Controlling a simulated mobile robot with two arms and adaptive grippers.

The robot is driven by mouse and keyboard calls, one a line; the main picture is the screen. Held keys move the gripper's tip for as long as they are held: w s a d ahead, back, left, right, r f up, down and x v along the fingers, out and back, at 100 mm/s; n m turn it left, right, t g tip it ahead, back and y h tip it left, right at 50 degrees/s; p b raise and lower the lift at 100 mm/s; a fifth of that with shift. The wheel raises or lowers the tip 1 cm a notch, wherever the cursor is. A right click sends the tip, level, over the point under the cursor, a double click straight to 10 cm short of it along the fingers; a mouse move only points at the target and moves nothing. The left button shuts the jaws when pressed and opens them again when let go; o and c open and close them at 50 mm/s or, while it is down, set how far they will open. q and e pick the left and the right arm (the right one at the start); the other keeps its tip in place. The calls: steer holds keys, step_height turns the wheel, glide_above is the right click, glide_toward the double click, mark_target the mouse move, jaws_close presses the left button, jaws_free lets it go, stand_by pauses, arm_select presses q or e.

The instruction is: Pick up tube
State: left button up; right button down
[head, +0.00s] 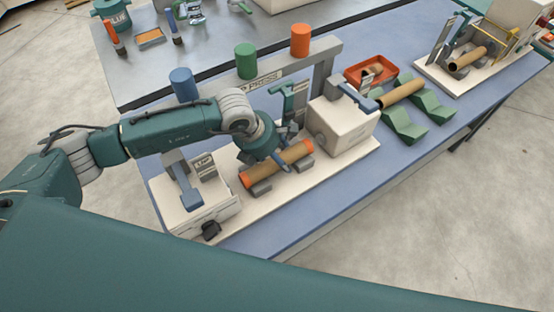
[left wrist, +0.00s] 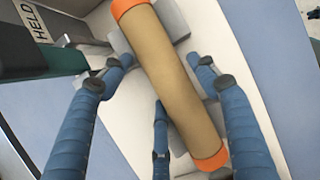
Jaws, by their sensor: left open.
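A brown tube with orange ends (head: 294,153) lies on grey supports on the cream machine base. It also shows in the left wrist view (left wrist: 172,75), running from top centre to lower right. My left gripper (head: 278,162) is over the tube's middle. In the left wrist view my left gripper (left wrist: 161,72) is open, with blue fingers on both sides of the tube and no clear grip on it. The middle finger is partly hidden beside the tube. My right gripper is out of view.
A grey frame with coloured cylinders (head: 246,62) stands behind my left arm. A cream box (head: 343,122) flanks the tube.

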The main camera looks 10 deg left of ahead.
arm_select(q)
steer(key=c, duration=1)
steer(key=shift+o, duration=0.2)
steer(key=shift+r, duration=0.15)
